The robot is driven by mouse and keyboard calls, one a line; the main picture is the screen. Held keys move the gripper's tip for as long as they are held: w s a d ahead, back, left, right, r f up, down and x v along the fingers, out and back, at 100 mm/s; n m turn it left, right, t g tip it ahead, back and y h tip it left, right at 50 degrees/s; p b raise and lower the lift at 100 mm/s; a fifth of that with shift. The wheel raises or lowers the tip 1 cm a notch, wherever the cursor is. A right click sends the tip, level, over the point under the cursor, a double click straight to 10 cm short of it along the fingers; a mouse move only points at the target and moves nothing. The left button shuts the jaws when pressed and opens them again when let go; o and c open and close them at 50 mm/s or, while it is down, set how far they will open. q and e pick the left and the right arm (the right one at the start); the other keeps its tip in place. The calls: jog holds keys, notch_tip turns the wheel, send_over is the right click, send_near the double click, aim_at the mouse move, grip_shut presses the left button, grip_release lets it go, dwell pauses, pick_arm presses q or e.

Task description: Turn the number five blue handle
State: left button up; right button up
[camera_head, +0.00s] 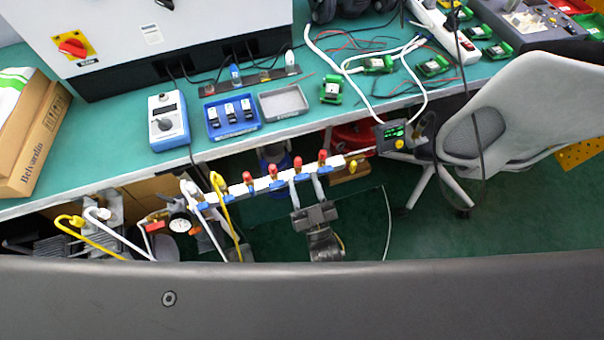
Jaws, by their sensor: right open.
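A white manifold bar (262,185) with several red-topped fittings runs below the bench's front edge, rising to the right. Small blue handles sit along its lower side, among them one near the right end (325,170) and one further left (280,183). No numbers are legible, so I cannot tell which handle is number five. My right gripper (306,187) is open, its two pale fingers pointing up at the lower side of the bar's right half. The fingertips are close to the blue handles; I cannot tell whether they touch. My left gripper is not in view.
Yellow and white hoses and a pressure gauge (180,225) crowd the left. A grey chair (530,105) stands right. Green floor shows right of the gripper.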

jog(key=shift+x, duration=1.05)
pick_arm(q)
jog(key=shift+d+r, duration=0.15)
